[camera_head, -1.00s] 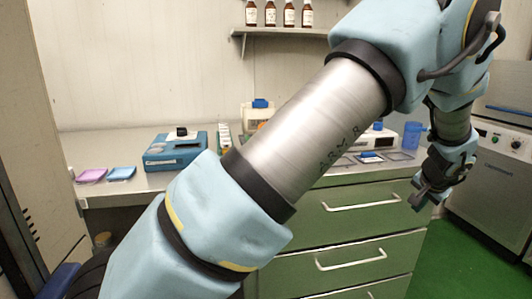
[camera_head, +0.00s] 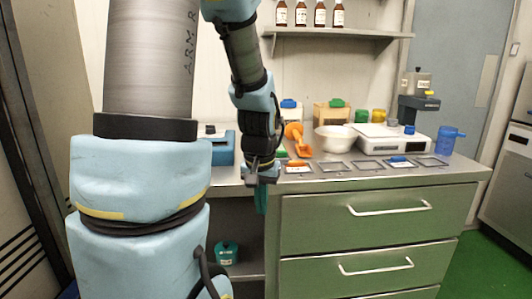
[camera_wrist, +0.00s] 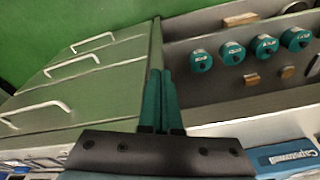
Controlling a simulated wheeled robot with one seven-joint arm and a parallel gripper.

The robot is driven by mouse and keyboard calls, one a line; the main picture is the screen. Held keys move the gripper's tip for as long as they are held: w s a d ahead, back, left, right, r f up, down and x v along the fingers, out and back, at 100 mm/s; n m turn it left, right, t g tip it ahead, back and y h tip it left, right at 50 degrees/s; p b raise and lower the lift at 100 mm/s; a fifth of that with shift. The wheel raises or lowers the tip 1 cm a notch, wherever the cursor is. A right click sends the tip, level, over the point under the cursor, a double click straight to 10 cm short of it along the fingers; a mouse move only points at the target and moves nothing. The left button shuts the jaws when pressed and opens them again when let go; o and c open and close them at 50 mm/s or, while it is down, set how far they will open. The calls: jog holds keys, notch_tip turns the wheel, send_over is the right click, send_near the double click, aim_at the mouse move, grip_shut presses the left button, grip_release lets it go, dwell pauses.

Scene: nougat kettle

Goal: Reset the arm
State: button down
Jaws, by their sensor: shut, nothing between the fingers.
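My gripper (camera_head: 261,205) hangs pointing down in front of the counter's front edge, near the left end of the green drawer unit (camera_head: 370,220). In the wrist view its two teal fingers (camera_wrist: 162,85) lie side by side, shut, with nothing seen between them. My arm rises at the left of the head view and comes down again to the gripper. The gripper looks apart from the counter, though its gap to the edge is hard to judge.
The counter carries a white bowl (camera_head: 334,138), an orange scoop (camera_head: 298,139), a white scale (camera_head: 392,140), a blue jug (camera_head: 447,140) and several flat trays (camera_head: 333,166). Brown bottles (camera_head: 300,14) stand on the wall shelf.

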jog(key=s+a+n, duration=0.2)
jog(key=s+a, duration=0.3)
jog(key=shift+g, duration=0.3)
jog(key=shift+s+a+r+p, duration=0.15)
jog(key=shift+s+r+p, duration=0.05)
jog(key=shift+r+p, duration=1.05)
jog(key=shift+s+a+r+p, duration=0.15)
jog(key=shift+r+p, duration=1)
jog(key=shift+p, duration=0.1)
